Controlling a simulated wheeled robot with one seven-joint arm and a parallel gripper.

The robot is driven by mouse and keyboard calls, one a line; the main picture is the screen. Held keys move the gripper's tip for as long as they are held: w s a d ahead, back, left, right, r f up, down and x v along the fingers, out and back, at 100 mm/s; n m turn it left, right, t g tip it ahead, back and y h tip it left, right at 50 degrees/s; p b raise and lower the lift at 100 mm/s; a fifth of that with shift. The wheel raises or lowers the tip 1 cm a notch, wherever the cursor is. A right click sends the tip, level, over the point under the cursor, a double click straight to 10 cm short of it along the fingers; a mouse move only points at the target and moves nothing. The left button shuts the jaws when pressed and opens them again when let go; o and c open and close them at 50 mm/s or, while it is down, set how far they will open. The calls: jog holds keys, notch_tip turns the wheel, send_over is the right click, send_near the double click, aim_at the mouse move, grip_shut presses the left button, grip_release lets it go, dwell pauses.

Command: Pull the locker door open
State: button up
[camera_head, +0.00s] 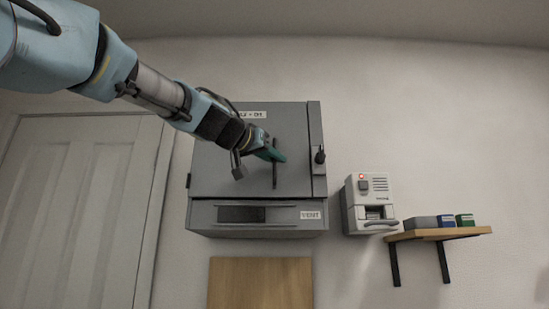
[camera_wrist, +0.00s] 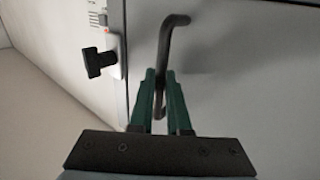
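The grey locker (camera_head: 225,165) hangs on the wall. Its door looks closed in the head view, and a dark vertical bar handle (camera_head: 275,176) stands out near the right side of the door. My gripper (camera_head: 279,155) is at the handle. In the wrist view the bent handle (camera_wrist: 165,50) passes between the two green fingers of my gripper (camera_wrist: 161,78), which are close together with the bar between them. They look shut on it. Part of the bar is hidden by the fingers. A black knob (camera_head: 320,157) sits on the locker's right strip, also in the wrist view (camera_wrist: 98,62).
A white wall device (camera_head: 357,205) with a red light is right of the locker. A wooden shelf (camera_head: 465,232) with small boxes is farther right. A wooden board (camera_head: 260,285) is below. A pale panelled door (camera_head: 75,210) is at the left.

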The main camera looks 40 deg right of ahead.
grip_shut()
dwell(0.8)
jog(key=shift+a+f, duration=0.1)
dwell(0.4)
